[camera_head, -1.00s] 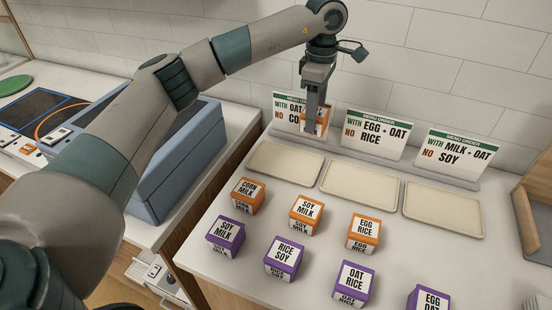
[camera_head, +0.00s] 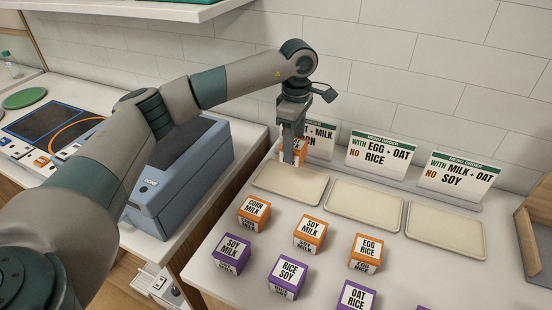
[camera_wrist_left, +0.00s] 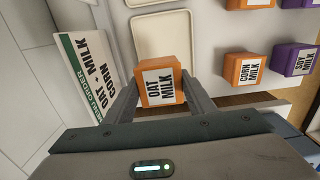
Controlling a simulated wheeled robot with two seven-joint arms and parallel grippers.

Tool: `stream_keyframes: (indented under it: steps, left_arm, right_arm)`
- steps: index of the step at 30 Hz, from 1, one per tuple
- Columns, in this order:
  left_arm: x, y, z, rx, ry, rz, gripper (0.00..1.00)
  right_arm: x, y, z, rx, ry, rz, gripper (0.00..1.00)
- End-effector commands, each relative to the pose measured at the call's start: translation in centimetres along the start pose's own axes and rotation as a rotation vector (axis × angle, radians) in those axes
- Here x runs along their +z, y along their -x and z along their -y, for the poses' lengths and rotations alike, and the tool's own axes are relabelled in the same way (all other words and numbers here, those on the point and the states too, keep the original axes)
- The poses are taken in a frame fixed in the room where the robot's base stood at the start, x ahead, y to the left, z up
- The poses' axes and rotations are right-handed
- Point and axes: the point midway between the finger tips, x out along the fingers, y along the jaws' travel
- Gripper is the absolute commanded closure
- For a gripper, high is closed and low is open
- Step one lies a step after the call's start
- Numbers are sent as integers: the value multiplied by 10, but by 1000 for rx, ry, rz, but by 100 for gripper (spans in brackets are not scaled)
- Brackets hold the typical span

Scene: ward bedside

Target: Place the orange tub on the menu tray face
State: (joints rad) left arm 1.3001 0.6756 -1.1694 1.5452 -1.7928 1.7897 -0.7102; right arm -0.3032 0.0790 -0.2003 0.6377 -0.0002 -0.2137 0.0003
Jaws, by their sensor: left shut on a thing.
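My left gripper (camera_head: 296,150) is shut on an orange tub (camera_head: 298,158), in front of the left menu card (camera_head: 321,141) and by the back left part of the left cream tray (camera_head: 285,188). In the left wrist view the tub (camera_wrist_left: 158,97) sits between the fingers (camera_wrist_left: 160,98), and its label reads OAT MILK. The cream tray (camera_wrist_left: 137,40) lies just beyond it there, and the card (camera_wrist_left: 88,72) with OAT + MILK stands to the left. I cannot tell whether the tub touches a surface. My right gripper is not in view.
Orange tubs labelled CORN MILK (camera_head: 254,213), SOY MILK (camera_head: 310,234) and EGG RICE (camera_head: 366,252) stand in front of the trays, with purple tubs nearer. The middle tray (camera_head: 365,202) and right tray (camera_head: 446,232) are empty. A blue-grey bin (camera_head: 182,175) stands left.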

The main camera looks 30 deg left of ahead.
Motion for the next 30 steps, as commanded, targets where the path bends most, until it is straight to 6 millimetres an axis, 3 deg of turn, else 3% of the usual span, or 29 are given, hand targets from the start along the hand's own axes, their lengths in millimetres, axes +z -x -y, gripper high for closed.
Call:
stream_keyframes:
  steps: [4, 9, 23, 30]
  left_arm:
    - [-26, -13, 9, -3, 2, -1, 77]
    - [-43, -25, 14, -1, 0, -1, 77]
    - [-45, -31, 15, -1, -1, 0, 77]
    - [-45, -55, 16, -4, 0, 0, 77]
  right_arm:
    - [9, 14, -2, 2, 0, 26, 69]
    - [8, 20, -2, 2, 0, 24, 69]
    - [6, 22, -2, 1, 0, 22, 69]
    - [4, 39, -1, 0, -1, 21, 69]
